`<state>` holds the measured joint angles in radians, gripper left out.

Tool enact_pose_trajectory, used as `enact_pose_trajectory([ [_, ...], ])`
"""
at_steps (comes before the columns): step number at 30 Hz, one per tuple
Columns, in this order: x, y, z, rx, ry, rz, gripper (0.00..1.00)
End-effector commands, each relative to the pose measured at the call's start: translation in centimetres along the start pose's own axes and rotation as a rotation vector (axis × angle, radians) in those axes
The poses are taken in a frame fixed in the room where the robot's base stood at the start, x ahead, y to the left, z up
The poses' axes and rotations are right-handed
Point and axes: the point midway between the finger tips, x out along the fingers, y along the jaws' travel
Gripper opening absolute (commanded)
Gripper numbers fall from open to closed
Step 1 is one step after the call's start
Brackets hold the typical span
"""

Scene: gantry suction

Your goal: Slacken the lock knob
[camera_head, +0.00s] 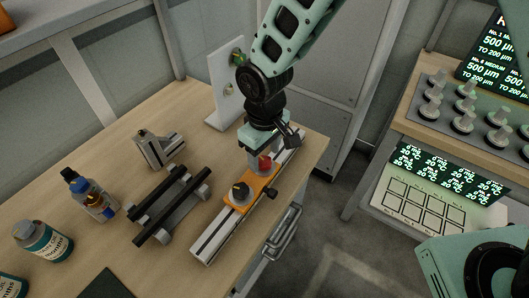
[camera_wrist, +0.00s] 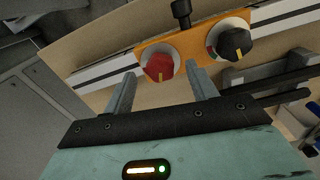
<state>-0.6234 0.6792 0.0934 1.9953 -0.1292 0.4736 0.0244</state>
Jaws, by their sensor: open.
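An orange carriage (camera_head: 258,189) sits on a pale metal rail (camera_head: 211,241) on the wooden bench. It carries a red knob (camera_head: 265,162) with a pale pointer line, and a black knob (camera_head: 240,190) on a round dial. A small black knob (camera_head: 271,193) sticks out of its side. No label shows which is the lock knob. My gripper (camera_head: 261,166) is open at the red knob, partly hiding it. In the wrist view, the fingertips (camera_wrist: 161,72) appear on either side of the red knob (camera_wrist: 158,67), with nothing clamped; whether they touch it is unclear.
A black-barred stand (camera_head: 172,203) and a metal bracket (camera_head: 158,148) stand left of the rail. Several bottles (camera_head: 44,242) are at the bench's left. A white upright plate (camera_head: 226,90) stands behind the rail. A second table (camera_head: 468,150) with several grey knobs is at right.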

Motion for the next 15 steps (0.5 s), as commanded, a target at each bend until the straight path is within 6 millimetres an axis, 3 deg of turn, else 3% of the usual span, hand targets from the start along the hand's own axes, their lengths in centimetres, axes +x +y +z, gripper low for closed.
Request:
enact_pose_trajectory([
  [6,1.30,-0.02,-0.02,0.000,0.001,0.000,0.57],
  [14,1.38,-0.01,-0.03,0.000,0.002,0.000,0.57],
  [15,1.38,-0.01,-0.03,0.000,0.002,0.000,0.46],
])
